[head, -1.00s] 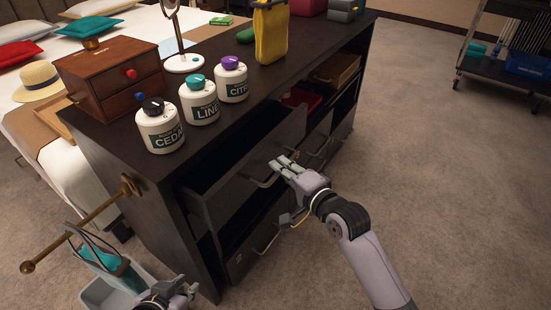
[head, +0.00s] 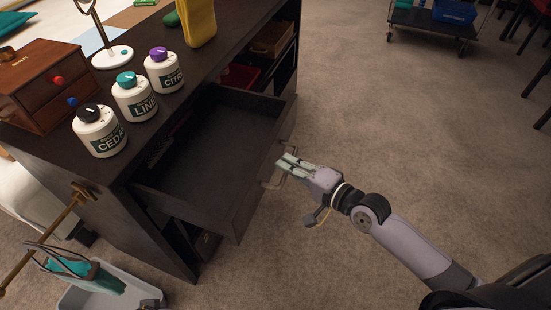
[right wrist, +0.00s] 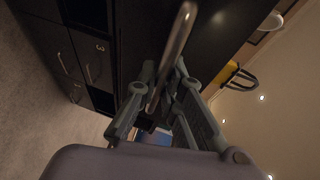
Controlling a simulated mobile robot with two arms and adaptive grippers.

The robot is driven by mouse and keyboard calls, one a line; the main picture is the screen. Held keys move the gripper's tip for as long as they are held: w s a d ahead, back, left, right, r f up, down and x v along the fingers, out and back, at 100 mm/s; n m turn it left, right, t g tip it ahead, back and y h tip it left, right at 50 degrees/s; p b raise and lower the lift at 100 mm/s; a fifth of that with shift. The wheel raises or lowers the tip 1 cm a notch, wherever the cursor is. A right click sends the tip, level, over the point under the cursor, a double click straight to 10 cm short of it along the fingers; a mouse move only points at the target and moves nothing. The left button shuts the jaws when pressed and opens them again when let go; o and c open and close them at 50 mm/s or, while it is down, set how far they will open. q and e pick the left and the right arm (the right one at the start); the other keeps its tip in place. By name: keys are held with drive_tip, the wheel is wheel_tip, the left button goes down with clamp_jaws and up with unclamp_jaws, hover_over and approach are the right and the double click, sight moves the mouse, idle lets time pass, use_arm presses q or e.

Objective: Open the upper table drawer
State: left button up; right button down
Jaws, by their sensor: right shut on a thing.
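The upper table drawer (head: 215,155) stands well pulled out of the dark cabinet (head: 60,155). Its inside looks empty. My right gripper (head: 287,166) is at the drawer's front, shut on its metal handle (head: 268,185). In the right wrist view the handle bar (right wrist: 173,50) runs between the two fingers (right wrist: 160,105).
Bottles labelled CEDAR (head: 98,135), LINEN (head: 134,98) and CITRUS (head: 164,72) stand on the cabinet top beside a wooden box (head: 45,85). A brass rod (head: 40,235) sticks out at the left, above a grey bin (head: 110,290). Carpet at right is open.

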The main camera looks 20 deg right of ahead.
use_arm(q)
drive_tip(key=shift+s+d+f, duration=0.15)
drive_tip(key=shift+d+f, duration=0.15)
drive_tip(key=shift+f, duration=0.1)
use_arm(e)
drive_tip(key=shift+s+d+f, duration=0.15)
drive_tip(key=shift+s+d, duration=0.35)
drive_tip(key=shift+d, duration=0.05)
drive_tip(key=c, duration=1.7)
unclamp_jaws()
drive_tip(key=v, duration=1.2)
drive_tip(key=shift+w, duration=0.1)
